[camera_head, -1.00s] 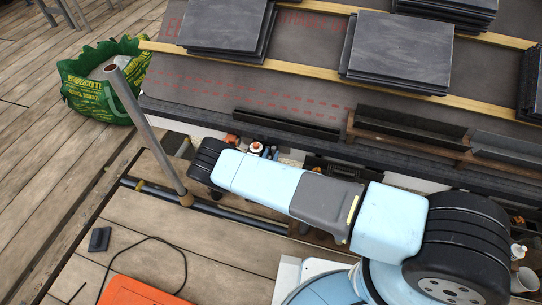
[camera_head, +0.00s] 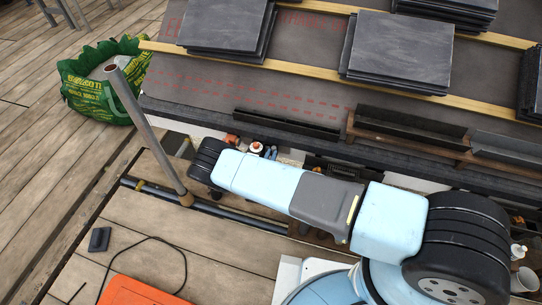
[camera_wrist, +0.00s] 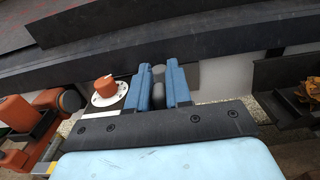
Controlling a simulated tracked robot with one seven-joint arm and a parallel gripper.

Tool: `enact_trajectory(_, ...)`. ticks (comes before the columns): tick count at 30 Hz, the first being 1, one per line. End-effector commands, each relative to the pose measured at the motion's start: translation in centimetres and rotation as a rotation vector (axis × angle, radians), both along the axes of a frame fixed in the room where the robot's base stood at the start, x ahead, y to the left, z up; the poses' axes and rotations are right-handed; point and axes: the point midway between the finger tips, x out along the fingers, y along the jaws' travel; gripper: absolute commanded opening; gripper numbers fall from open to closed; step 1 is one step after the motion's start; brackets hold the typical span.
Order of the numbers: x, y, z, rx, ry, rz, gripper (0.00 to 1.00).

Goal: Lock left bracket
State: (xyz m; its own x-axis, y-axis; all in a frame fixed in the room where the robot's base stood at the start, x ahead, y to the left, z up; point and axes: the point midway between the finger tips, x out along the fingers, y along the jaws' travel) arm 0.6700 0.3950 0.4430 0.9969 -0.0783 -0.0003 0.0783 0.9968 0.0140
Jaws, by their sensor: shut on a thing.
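My gripper (camera_wrist: 160,93) has two blue fingers and is shut on a dark grey rounded piece (camera_wrist: 158,73). This looks like a handle or lever; whether it belongs to the left bracket I cannot tell. In the wrist view, an orange knob (camera_wrist: 105,86) on a white round base stands just left of the fingers, apart from them. In the head view, the knob's orange and white top (camera_head: 257,148) shows just behind my arm, with the blue fingers (camera_head: 270,153) beside it. The lower part of the held piece is hidden behind the gripper's dark mounting plate.
An orange clamp-like part (camera_wrist: 42,112) sits at the left in the wrist view. A dark gutter edge (camera_wrist: 190,42) runs close behind the fingers. A metal post (camera_head: 145,125) stands left of my arm. Slate stacks (camera_head: 400,50) lie on the roof.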

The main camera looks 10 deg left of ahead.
Motion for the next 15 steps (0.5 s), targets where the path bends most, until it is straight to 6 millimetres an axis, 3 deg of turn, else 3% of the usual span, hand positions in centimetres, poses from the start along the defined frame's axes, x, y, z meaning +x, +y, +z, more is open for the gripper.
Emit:
enact_trajectory(8, -0.1, -0.5, -0.1, 0.117, -0.008, 0.001, 0.0)
enact_trajectory(15, -0.2, -1.3, -0.3, 0.318, -0.024, 0.0, 0.0)
